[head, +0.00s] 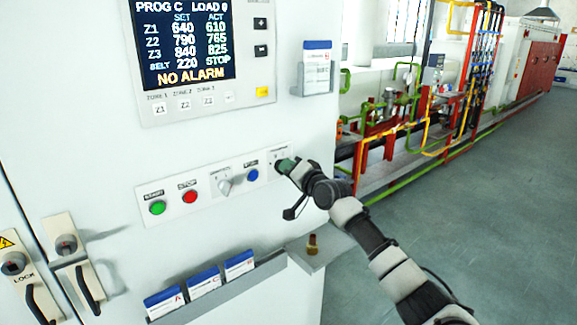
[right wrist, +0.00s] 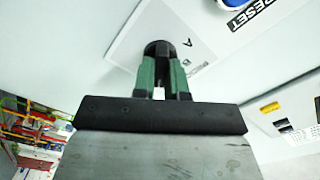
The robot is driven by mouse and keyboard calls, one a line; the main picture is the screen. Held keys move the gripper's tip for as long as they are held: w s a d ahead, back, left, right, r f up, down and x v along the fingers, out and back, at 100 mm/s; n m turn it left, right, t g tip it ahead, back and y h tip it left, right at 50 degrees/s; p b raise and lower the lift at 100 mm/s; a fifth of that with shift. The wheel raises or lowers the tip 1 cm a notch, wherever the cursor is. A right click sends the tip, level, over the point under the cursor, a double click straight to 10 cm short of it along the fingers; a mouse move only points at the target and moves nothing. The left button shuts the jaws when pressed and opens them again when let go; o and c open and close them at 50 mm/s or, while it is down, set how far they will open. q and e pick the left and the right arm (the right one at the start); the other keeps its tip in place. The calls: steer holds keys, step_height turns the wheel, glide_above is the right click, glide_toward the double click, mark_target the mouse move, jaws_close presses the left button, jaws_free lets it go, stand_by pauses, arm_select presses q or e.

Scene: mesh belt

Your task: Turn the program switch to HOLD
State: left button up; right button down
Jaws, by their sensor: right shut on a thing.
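The program switch is a black round knob (right wrist: 158,48) on a white label plate (right wrist: 122,40) in the right wrist view. My right gripper (right wrist: 160,72), with green fingers, is shut on the knob. In the head view my right gripper (head: 285,165) is at the right end of the button strip and hides the knob. Only part of its label plate (head: 277,153) shows. My left gripper is not in view.
A card rack (head: 220,290) sticks out below. A brass object (head: 312,244) stands on a small ledge.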

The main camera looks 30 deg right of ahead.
steer(key=shift+m+p, duration=0.45)
steer(key=shift+m, duration=0.75)
steer(key=c, duration=1.2)
jaws_free()
steer(key=shift+o, duration=0.2)
steer(key=shift+s, duration=0.1)
steer(key=s+d+b, duration=0.1)
steer(key=s+b, duration=0.1)
steer(key=s, duration=0.8)
steer(key=shift+s+b, duration=0.3)
steer(key=shift+b, duration=0.05)
